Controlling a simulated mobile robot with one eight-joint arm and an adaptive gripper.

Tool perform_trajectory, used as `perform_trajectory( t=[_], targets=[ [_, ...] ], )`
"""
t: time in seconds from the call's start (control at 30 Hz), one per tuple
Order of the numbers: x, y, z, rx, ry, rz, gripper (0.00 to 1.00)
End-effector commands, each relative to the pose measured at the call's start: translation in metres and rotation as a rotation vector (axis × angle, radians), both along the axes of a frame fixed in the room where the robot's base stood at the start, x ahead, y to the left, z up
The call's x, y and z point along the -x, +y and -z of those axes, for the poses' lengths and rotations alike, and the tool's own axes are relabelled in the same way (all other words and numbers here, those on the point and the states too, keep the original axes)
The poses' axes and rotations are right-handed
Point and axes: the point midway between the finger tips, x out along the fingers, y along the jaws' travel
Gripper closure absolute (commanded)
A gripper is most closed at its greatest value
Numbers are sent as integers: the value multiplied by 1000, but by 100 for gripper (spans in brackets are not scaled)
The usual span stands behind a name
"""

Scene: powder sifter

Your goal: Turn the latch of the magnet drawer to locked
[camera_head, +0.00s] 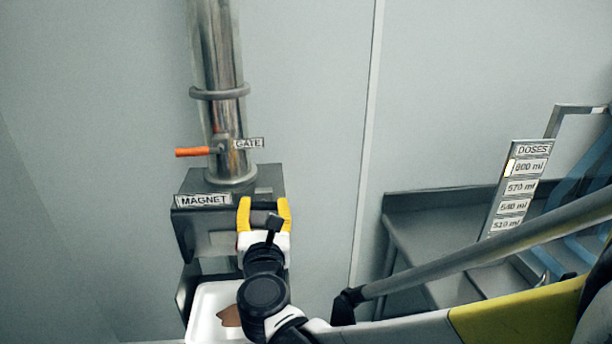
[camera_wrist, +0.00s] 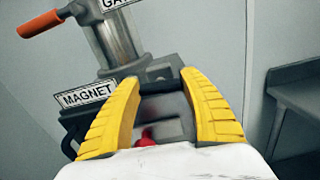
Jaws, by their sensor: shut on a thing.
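The grey magnet housing (camera_head: 185,222) carries a MAGNET label (camera_head: 203,200) and sits under the steel pipe. In the wrist view its front (camera_wrist: 165,115) shows between my yellow fingers. A small red part (camera_wrist: 147,137), which looks like the latch, shows low between the fingers, partly hidden by the white gripper body. My gripper (camera_head: 264,208) is at the right side of the housing's front, shut on the latch with its fingers spread around it. It also shows in the wrist view (camera_wrist: 161,85). The latch is hidden in the head view, and I cannot tell its angle.
An orange gate handle (camera_head: 192,152) sticks out left from the pipe (camera_head: 216,50) above the housing. A white tray (camera_head: 203,307) with brown material (camera_head: 230,317) stands below. A steel table (camera_head: 425,252) and a DOSES sign (camera_head: 518,185) are at the right.

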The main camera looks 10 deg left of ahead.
Motion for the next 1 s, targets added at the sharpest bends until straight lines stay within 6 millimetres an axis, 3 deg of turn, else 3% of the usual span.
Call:
perform_trajectory(
  t=[1.0],
  targets=[
    [-1,-3,2,-890,214,0,80]
  ],
)
